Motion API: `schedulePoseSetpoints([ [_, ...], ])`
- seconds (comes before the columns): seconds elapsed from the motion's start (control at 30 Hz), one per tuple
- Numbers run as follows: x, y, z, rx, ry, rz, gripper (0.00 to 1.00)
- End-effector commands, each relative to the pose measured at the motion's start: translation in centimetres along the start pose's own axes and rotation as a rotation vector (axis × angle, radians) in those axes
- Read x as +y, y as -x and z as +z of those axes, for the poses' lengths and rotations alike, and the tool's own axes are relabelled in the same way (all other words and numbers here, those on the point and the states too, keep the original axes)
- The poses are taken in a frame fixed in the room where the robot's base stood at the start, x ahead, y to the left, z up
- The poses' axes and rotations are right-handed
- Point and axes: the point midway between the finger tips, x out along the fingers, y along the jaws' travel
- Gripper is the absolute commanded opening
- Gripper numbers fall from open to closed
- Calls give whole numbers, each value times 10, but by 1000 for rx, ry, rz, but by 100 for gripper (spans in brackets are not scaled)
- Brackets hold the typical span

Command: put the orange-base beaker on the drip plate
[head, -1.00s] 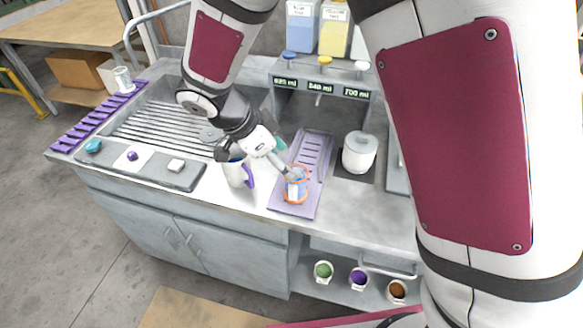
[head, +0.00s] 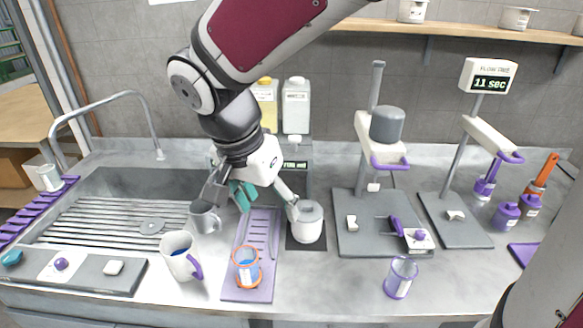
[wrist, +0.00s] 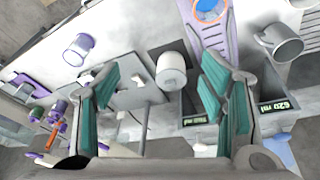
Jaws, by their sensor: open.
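The orange-base beaker (head: 247,267) is a clear cup with orange rings and a blue-white label. It stands upright on the front part of the purple slotted drip plate (head: 262,222). In the wrist view the beaker (wrist: 209,9) shows at the top edge, cut off, on the plate (wrist: 214,38). My gripper (head: 264,196) is open and empty, above and behind the beaker, over the back of the plate and apart from the beaker. Its teal-padded fingers are spread wide in the wrist view (wrist: 160,78).
A white mug (head: 178,255) and a grey mug (head: 205,217) stand left of the plate. A white lidded jar (head: 307,222) is close on its right. A purple-rimmed beaker (head: 401,277) stands farther right. Dispenser bottles (head: 295,105) rise behind. Counter between the plate and purple-rimmed beaker is clear.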

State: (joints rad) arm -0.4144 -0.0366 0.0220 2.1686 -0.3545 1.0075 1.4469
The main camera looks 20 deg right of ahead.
Motion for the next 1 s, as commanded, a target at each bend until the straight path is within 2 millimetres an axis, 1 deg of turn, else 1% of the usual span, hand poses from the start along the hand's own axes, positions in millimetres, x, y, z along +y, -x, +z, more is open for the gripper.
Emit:
schedulePoseSetpoints([
  [0.03, 18, 9, -7, -10, 44, -35, 64],
  [0.1, 40, 19, -11, -20, 131, -82, 64],
  [0.23, 78, 35, -13, -6, 298, -176, 64],
  [0.3, 98, 41, -11, 17, 388, -225, 64],
  [0.4, 120, 49, -7, 68, 510, -287, 64],
  [0.5, 137, 53, -2, 122, 613, -328, 64],
  [0.6, 146, 56, 2, 168, 686, -352, 64],
  [0.7, 151, 57, 5, 194, 729, -364, 64],
  [1.0, 152, 57, 6, 203, 748, -367, 64],
])
